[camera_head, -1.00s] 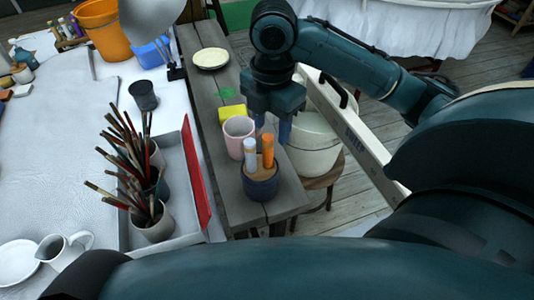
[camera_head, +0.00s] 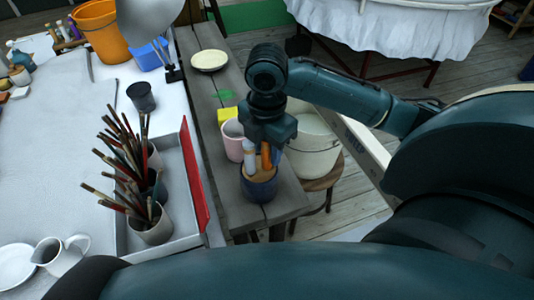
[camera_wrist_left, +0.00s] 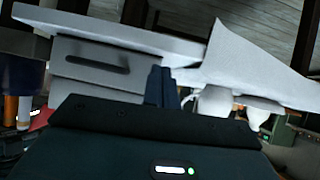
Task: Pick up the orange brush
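The orange brush (camera_head: 266,156) stands beside a white-handled brush (camera_head: 249,156) in a dark blue cup (camera_head: 260,187) near the front end of the wooden bench. My right gripper (camera_head: 268,152) points down over the cup, at the top of the orange brush. One finger shows close along the brush's right side. The other finger is not clear, so I cannot tell whether the gripper is open or shut on the brush. My left gripper (camera_wrist_left: 161,84) shows in the left wrist view with its fingers together and nothing between them, away from the cup.
A pink cup (camera_head: 233,140) and a yellow block (camera_head: 231,115) stand just behind the blue cup. A whitish bucket (camera_head: 315,150) on a stool is to the right. A grey tray (camera_head: 185,230) with a red side and several brushes in pots is left.

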